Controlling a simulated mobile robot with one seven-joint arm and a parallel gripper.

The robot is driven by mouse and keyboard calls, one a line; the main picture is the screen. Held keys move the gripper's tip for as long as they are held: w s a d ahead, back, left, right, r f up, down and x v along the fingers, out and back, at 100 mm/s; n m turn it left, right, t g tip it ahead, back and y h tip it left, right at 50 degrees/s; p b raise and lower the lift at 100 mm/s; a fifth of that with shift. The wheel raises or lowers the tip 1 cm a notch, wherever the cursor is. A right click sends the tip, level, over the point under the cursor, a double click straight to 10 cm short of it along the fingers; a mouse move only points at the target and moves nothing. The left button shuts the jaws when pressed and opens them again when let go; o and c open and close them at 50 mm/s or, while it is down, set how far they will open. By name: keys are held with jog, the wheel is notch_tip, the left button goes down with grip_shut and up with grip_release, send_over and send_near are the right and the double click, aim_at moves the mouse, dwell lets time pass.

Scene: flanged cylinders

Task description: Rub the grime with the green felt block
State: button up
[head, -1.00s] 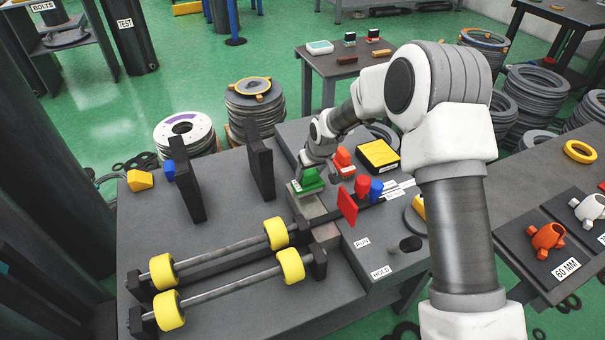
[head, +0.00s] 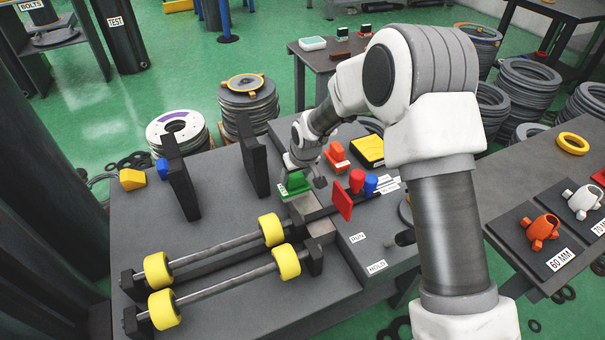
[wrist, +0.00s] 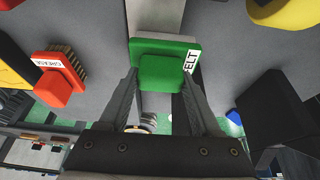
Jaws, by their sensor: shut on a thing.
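My gripper (wrist: 161,100) is shut on the green felt block (wrist: 165,68), with one finger at each side of its upper part. The block's white label, partly readable as "ELT", shows at its right edge in the wrist view. In the head view the green block (head: 294,184) is low over the far end of the pale grey metal strip (head: 319,228). I cannot tell whether it touches the strip. The strip also runs out beyond the block in the wrist view (wrist: 157,17). I cannot make out any grime; the area under the block is hidden.
A red-orange brush labelled GREASE (wrist: 57,75) lies near the block. A red upright plate (head: 341,200) stands close to its right, and a dark upright plate (head: 253,165) to its left. Yellow rollers (head: 272,230) are in front.

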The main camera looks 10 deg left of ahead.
jog(key=shift+s+a, duration=0.1)
jog(key=shift+s, duration=0.1)
jog(key=shift+w+d+r+p, duration=0.15)
jog(key=shift+w+d+p, duration=0.05)
jog(key=shift+w+d, duration=0.55)
jog(key=shift+w+d+r+p, duration=0.1)
jog(key=shift+w+d+p, duration=0.1)
jog(key=shift+w+d, duration=0.55)
jog(key=shift+s+d, duration=0.1)
notch_tip(320, 180, up, 6)
jog(key=p, duration=0.3)
jog(key=shift+p, duration=0.4)
notch_tip(320, 180, up, 3)
jog(key=shift+p, duration=0.9)
